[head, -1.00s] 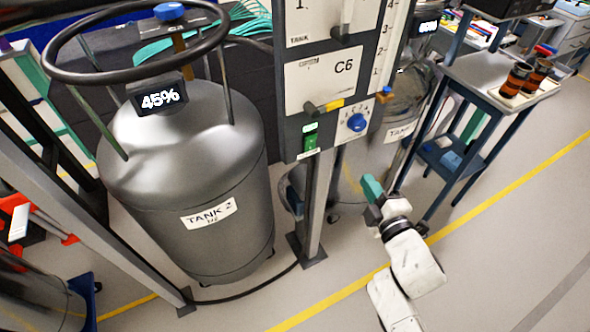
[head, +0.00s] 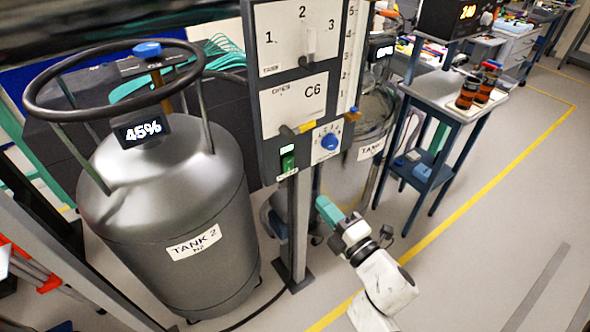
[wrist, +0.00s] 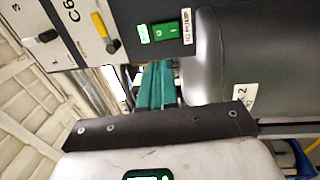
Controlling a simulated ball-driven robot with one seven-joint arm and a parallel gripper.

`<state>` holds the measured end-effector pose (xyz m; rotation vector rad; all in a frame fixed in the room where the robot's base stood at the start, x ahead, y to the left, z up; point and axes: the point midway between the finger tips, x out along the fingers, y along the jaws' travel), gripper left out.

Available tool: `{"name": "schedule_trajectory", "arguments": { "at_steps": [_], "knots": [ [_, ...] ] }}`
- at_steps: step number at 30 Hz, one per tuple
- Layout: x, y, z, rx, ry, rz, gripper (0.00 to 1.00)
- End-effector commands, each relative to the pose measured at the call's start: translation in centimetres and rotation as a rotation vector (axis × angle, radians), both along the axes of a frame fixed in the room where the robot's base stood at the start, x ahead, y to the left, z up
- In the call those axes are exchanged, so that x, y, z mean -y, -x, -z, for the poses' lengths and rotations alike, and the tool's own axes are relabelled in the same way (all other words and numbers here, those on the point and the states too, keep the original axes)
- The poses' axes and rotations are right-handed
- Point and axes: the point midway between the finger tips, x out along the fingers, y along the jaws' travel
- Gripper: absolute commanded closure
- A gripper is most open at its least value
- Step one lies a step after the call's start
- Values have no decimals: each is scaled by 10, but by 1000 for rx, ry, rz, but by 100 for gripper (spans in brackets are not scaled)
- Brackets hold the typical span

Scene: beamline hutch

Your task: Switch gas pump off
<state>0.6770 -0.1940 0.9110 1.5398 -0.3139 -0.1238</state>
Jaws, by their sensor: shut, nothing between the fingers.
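The control panel (head: 268,138) stands on a post in the middle of the head view. Its green rocker switch (head: 288,162) sits at the lower left, below the C6 plate, with a small lit green label above it. The switch also shows in the wrist view (wrist: 167,32), marked with O and I; which side is pressed I cannot tell. My gripper (head: 325,208) has teal fingers and is to the right of the post, below the panel. In the wrist view its fingers (wrist: 155,88) are together, empty and apart from the switch.
A grey tank (head: 170,215) reading 45% stands left of the panel. A blue dial (head: 329,142) is right of the switch, and a lever with a yellow mark (head: 297,129) is above. A second tank (head: 365,120) and a blue cart (head: 455,90) stand to the right. Floor at right is clear.

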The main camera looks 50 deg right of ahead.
Motion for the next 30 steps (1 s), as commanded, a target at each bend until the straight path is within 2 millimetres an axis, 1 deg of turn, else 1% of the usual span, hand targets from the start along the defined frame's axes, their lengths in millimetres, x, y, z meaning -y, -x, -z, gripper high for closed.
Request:
{"name": "schedule_trajectory", "arguments": {
  "at_steps": [1,12,18,24,30],
  "knots": [
    [3,-9,-4,3,1,-1,100],
    [23,-77,-13,3,1,0,100],
    [31,-105,-15,1,0,1,100],
    [34,-117,-16,0,0,0,100],
    [34,-119,-15,0,-1,0,100]
  ]
}}
